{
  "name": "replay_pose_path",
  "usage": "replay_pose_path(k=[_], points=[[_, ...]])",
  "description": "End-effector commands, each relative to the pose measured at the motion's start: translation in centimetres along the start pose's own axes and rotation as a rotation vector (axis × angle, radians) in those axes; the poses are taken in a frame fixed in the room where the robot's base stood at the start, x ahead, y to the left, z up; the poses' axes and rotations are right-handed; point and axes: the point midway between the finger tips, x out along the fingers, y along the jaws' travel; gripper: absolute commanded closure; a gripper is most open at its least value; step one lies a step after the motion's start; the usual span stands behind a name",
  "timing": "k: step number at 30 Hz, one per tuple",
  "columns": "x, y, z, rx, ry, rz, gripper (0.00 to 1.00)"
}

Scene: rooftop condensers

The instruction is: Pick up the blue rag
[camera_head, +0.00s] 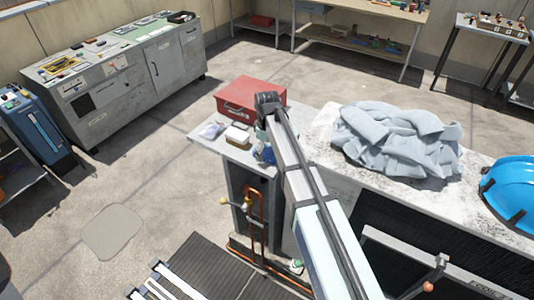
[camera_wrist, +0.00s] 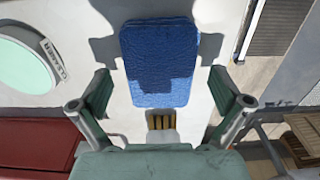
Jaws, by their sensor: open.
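The blue rag (camera_wrist: 160,62) lies flat as a folded rectangle on a pale work surface (camera_wrist: 212,12) in the wrist view. My gripper (camera_wrist: 162,92) is open, with one finger on each side of the rag's near part, and nothing is held. I cannot tell how far the fingers are above the surface. In the head view a small blue patch, likely the rag (camera_head: 268,153), shows beside my arm on the small side table (camera_head: 215,145). My arm hides part of that table and most of the gripper.
A red toolbox (camera_head: 250,96) stands at the table's back. A white box (camera_head: 237,136) is near the left edge. A round cleaner container (camera_wrist: 25,60) is left of the rag. A pale cloth heap (camera_head: 395,140) and blue helmet (camera_head: 510,192) lie to the right.

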Motion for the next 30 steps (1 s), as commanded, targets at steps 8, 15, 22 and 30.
replay_pose_path(k=[8, 15, 22, 30], points=[[0.0, 0.0, 0.0, 0.0, 0.0, 0.0, 0.56], [0.0, 0.0, 0.0, 0.0, -0.001, -0.001, 0.57], [-0.2, 0.0, 0.0, 0.0, -0.001, 0.0, 0.57], [-2.1, 0.1, -0.1, 0.0, 0.001, 0.001, 0.57]])
